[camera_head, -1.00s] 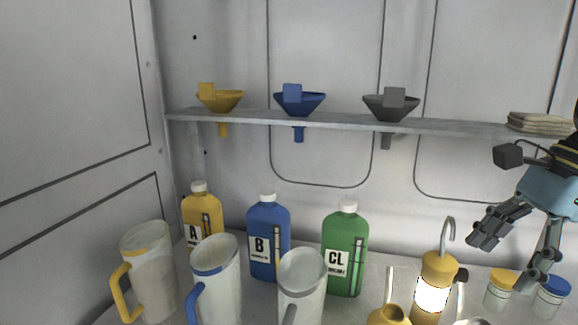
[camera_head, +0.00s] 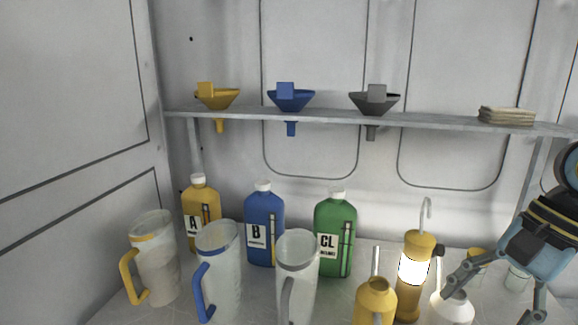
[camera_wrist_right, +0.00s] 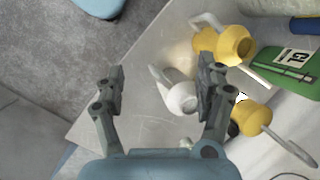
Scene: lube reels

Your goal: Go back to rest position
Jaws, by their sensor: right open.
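My right gripper (camera_head: 495,293) is at the lower right of the head view, its fingers spread and pointing down beside the lantern. In the right wrist view the right gripper (camera_wrist_right: 161,95) has its two fingers wide apart with nothing between them. A white oil can (camera_wrist_right: 180,97) lies beyond the right finger, partly behind it; it also shows low in the head view (camera_head: 452,309). A yellow oil can (camera_head: 375,303) and the lit yellow lantern (camera_head: 414,268) stand to the left of the gripper. My left gripper is in neither view.
A shelf (camera_head: 330,118) above holds yellow, blue and grey funnels and folded cloths (camera_head: 506,116). In the wrist view, grey floor (camera_wrist_right: 45,50) lies beyond the table edge.

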